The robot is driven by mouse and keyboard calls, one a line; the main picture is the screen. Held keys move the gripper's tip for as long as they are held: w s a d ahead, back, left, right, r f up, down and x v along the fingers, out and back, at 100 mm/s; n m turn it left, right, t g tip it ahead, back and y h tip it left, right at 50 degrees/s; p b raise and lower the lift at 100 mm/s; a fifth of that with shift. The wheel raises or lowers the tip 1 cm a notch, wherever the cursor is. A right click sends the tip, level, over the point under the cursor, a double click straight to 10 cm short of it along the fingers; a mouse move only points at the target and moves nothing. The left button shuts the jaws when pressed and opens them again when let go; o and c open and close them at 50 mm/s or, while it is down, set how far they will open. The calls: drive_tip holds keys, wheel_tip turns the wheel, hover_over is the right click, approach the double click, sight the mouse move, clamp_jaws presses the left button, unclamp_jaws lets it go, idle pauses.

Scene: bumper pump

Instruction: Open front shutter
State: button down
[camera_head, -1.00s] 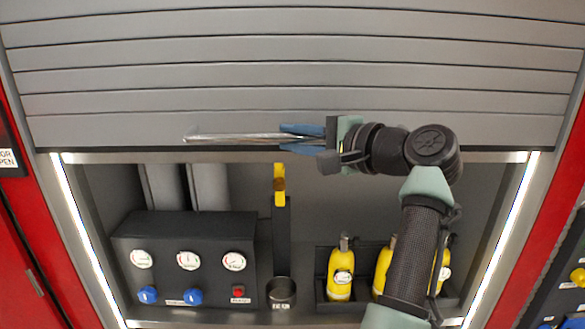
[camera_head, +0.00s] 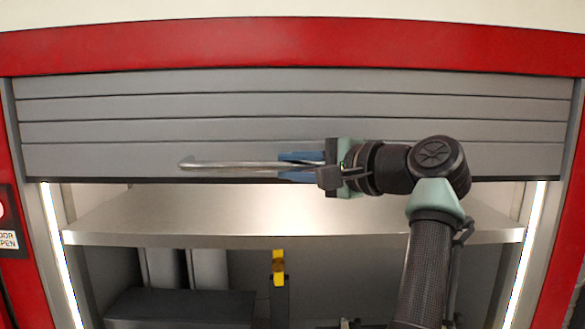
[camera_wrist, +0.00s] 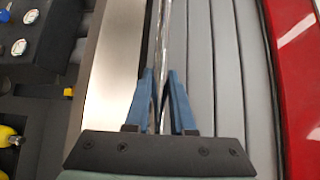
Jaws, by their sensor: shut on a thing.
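The front shutter (camera_head: 290,108) is a grey slatted roller door, partly raised, with its dark lower edge across the upper part of the opening in the head view. A shiny metal handle bar (camera_head: 225,165) runs along its lowest slat. My gripper (camera_head: 285,166) has blue fingers shut on the right part of this bar. In the wrist view, the fingers (camera_wrist: 158,85) stand on either side of the chrome bar (camera_wrist: 163,40), with the grey slats (camera_wrist: 205,80) to the right.
Below the shutter is a metal shelf (camera_head: 290,212) in the open compartment. Under it are a dark panel box (camera_head: 180,308) and a yellow-topped holder (camera_head: 278,265). Lit side rails (camera_head: 62,255) and a red frame (camera_head: 290,45) border the opening.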

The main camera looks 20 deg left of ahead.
drive_tip(key=c, duration=0.8)
unclamp_jaws()
drive_tip(key=shift+o, duration=0.2)
drive_tip(key=shift+d, duration=0.1)
drive_tip(key=shift+s+d+b, duration=0.1)
drive_tip(key=shift+d+b, duration=0.15)
drive_tip(key=shift+b, duration=0.1)
drive_tip(key=b+v, duration=0.6)
drive_tip(key=v, duration=0.6)
drive_tip(key=shift+s+b, duration=0.2)
drive_tip(key=shift+b, duration=0.1)
drive_tip(key=shift+d, duration=0.1)
